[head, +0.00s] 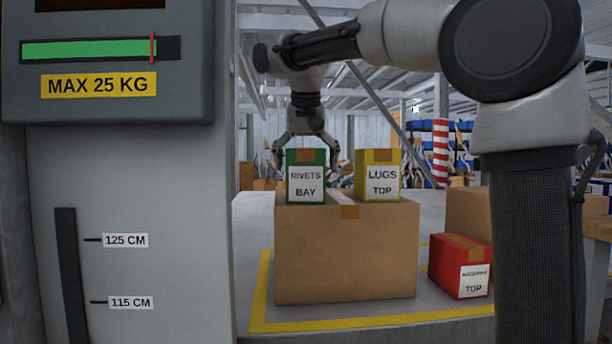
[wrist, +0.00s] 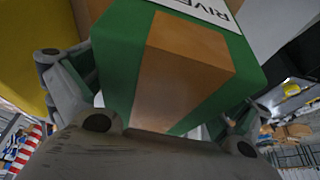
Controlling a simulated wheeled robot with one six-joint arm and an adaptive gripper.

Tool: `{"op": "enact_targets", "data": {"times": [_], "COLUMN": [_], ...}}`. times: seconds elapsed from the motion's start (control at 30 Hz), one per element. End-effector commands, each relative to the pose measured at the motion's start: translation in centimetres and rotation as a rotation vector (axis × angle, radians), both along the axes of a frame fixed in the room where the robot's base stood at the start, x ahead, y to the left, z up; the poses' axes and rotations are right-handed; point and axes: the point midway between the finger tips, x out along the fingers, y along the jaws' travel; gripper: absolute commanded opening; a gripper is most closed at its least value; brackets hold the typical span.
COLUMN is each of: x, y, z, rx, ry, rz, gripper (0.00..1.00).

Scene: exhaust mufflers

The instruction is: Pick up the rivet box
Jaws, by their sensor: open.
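The rivet box (head: 306,184) is green with a brown tape strip and a white label reading "RIVETS BAY". It stands upright on top of a large cardboard box (head: 345,255). My gripper (head: 306,152) is above and around the rivet box, pointing down, with one finger on each side. The gripper is open. In the wrist view the green rivet box (wrist: 120,60) fills the space between the spread fingers, its taped top close to the palm. Whether the fingers touch its sides I cannot tell.
A yellow "LUGS TOP" box (head: 379,178) stands close to the right on the same cardboard box. A red box (head: 460,268) sits lower right, by another carton (head: 470,215). A grey scale column (head: 130,210) blocks the left. Yellow tape (head: 300,325) marks the surface.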

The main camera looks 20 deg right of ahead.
Motion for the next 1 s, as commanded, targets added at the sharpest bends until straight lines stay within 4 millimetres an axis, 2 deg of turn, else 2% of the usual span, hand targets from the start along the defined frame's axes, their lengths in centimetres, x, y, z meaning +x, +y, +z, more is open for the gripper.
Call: {"op": "enact_targets", "data": {"times": [0.37,0.7,0.73,1.0], "x": [0.0,0.0,-0.01,0.01], "y": [0.0,0.0,0.0,0.01], "z": [-0.16,-0.21,-0.22,-0.1], "rx": [0.0,0.0,0.0,-0.001], "ry": [0.0,0.001,0.001,0.001], "rz": [0.0,0.0,0.0,0.0], "gripper": [1.0,0.4,0.37,0.36]}}
